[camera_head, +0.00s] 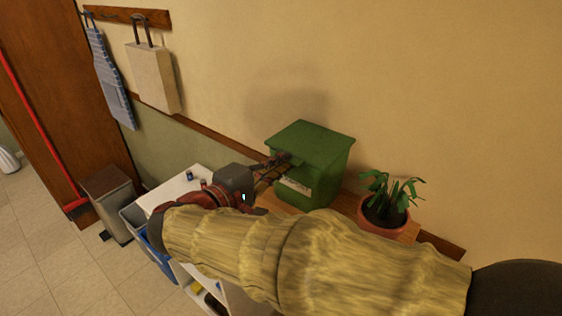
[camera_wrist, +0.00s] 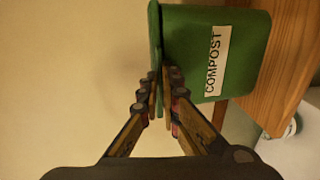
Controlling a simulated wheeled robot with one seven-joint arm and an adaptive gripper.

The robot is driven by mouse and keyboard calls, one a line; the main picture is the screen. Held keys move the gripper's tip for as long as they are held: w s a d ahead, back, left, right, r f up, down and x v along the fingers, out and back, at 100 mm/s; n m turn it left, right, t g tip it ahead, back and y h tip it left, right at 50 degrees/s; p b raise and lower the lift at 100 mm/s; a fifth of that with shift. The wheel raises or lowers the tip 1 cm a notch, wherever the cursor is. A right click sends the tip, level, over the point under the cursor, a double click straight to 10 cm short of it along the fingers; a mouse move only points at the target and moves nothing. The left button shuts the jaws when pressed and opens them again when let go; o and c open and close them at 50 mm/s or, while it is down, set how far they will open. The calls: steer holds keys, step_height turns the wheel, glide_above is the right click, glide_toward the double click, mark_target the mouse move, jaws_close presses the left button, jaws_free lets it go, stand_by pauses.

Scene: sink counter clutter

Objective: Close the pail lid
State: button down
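The green pail (camera_head: 307,185) stands on a wooden surface by the wall. Its lid (camera_head: 310,140) lies over the top and looks down or nearly down; a small gap cannot be ruled out. In the wrist view the pail (camera_wrist: 236,75) shows a white COMPOST label, and the lid (camera_wrist: 155,25) is a thin green strip along its left side. My gripper (camera_head: 285,161) is at the lid's front edge. In the wrist view the fingers of my gripper (camera_wrist: 160,78) lie close on either side of the lid's edge, apparently pinching it.
A potted plant (camera_head: 384,202) stands close to the right of the pail. A white shelf unit (camera_head: 185,187) with small items is at the left, with a grey bin (camera_head: 110,200) beyond it. The wall is close behind the pail. A bag (camera_head: 153,78) hangs at upper left.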

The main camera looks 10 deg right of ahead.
steer(key=shift+f, duration=0.6)
steer(key=c, duration=2.3)
jaws_free()
steer(key=shift+r, duration=0.1)
steer(key=v, duration=1.2)
